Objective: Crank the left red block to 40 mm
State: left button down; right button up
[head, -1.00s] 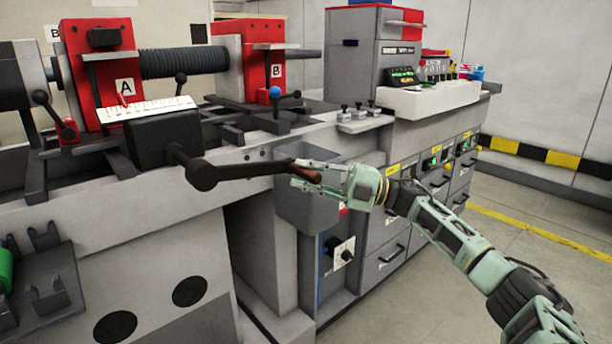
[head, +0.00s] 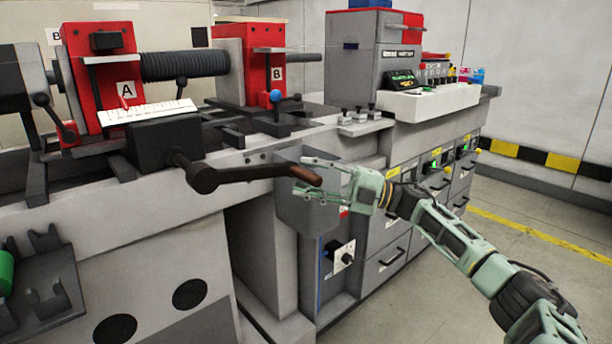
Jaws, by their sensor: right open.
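The left red block (head: 92,62), with an "A" label, stands on the machine bed at the left. A white scale (head: 150,111) lies in front of it, with a small red pointer (head: 124,103) over it; its marks are too small to read. A dark crank arm (head: 240,174) comes out of a black box (head: 165,140) below the scale and ends in a brown handle (head: 306,175) pointing right. My right gripper (head: 305,177) is open, with its fingers above and below the handle's end. I cannot tell whether they touch it. My left gripper is out of view.
The right red block (head: 260,65), labelled "B", stands beyond a black threaded roll (head: 185,64). A lever with a blue knob (head: 275,96) is in front of it. A grey bin (head: 300,215) hangs just below the handle. A grey cabinet with drawers (head: 385,258) stands behind my right arm.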

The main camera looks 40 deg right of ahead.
jog(key=v, duration=1.1)
jog(key=shift+s, duration=0.1)
